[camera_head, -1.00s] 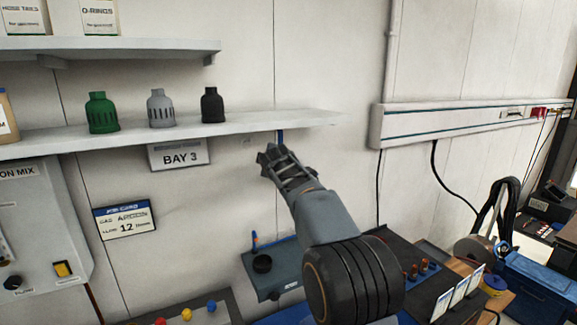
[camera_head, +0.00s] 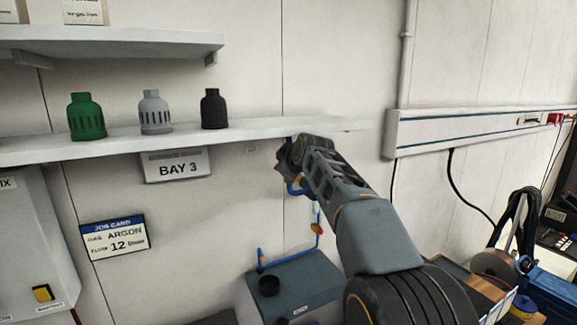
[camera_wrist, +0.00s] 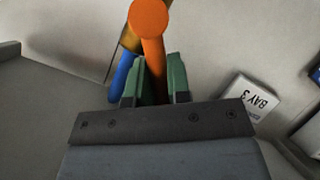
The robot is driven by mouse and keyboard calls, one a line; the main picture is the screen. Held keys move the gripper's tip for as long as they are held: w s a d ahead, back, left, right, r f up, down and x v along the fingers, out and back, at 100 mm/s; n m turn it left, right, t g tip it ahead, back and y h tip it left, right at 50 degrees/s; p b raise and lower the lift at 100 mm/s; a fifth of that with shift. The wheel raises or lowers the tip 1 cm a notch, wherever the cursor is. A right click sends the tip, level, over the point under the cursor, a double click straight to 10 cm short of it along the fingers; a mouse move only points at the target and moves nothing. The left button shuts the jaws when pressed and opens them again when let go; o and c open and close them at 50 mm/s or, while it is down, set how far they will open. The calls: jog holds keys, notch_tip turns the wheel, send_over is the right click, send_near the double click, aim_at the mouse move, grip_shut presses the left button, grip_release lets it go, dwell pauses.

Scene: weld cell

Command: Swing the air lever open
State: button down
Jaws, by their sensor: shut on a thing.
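In the wrist view, the orange air lever (camera_wrist: 152,50) with a round end runs between the green finger pads of my gripper (camera_wrist: 157,82). My gripper is shut on it. A brass-coloured valve part (camera_wrist: 130,38) and a blue pipe (camera_wrist: 123,75) show just behind and to the left of the lever. In the head view, my gripper (camera_head: 290,165) is just below the shelf's right part, at the blue pipe (camera_head: 319,228). There the arm and gripper hide most of the lever and valve.
A BAY 3 sign (camera_head: 177,166) hangs to the left. Below is a dark grey box (camera_head: 305,283) with a black knob. The wall is close behind.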

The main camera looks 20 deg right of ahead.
jog(key=shift+a+r, duration=0.15)
jog(key=shift+r, duration=0.55)
jog(key=c, duration=1.4)
grip_release()
jog(key=shift+o, duration=1.4)
jog(key=shift+a+f, duration=0.15)
jog(key=shift+a, duration=0.3)
jog(key=shift+o, duration=0.2)
jog(key=shift+d+f, duration=0.1)
jog(key=shift+d, duration=0.05)
jog(key=shift+w+d+f, duration=0.1)
jog(key=shift+d, duration=0.2)
jog(key=shift+s+a+b, duration=0.1)
jog(key=shift+s+b, duration=0.35)
jog(key=shift+b, duration=0.1)
jog(key=s+d+b, duration=0.1)
jog(key=s+b, duration=0.5)
jog(key=s, duration=0.6)
jog(key=shift+d+r, duration=0.15)
jog(key=shift+r, duration=0.15)
jog(key=shift+s, duration=0.1)
